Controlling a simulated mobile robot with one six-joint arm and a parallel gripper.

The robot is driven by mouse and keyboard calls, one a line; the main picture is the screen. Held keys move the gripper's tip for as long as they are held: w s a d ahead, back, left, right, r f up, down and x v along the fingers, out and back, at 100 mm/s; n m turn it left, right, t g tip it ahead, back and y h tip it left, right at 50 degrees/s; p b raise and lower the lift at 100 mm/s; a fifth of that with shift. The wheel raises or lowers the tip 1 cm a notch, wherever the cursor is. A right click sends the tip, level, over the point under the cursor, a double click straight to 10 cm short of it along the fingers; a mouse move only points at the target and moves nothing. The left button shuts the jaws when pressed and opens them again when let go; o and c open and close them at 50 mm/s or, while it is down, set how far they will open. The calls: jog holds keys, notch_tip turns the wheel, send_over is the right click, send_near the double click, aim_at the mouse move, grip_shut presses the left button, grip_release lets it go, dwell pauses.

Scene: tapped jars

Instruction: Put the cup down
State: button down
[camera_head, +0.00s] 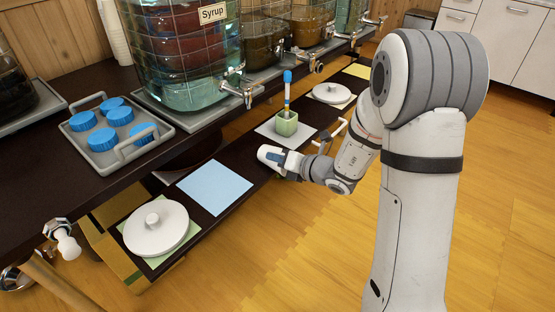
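My gripper (286,164) is low over the dark lower shelf, between the blue square mat and the pale grey square mat. A white rounded shape with a dark blue-grey patch (272,157) is at its end. I cannot tell whether this is a cup or part of my gripper. The fingers are not clear enough to show open or shut. A small green square cup (286,123) stands upright on the pale grey mat (267,130), apart from my gripper. A blue-topped stick (287,90) stands in it.
The light blue mat (214,187) is bare. White round lids lie at the near left (156,229) and far right (331,92) of the shelf. Tapped glass jars (187,50) stand on the table behind, their taps (240,92) jutting over the shelf. A grey tray (168,137) holds several blue lids.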

jog(key=c, duration=2.1)
grip_release()
jog(key=shift+f, duration=0.1)
jog(key=shift+c, duration=0.2)
jog(key=o, duration=0.5)
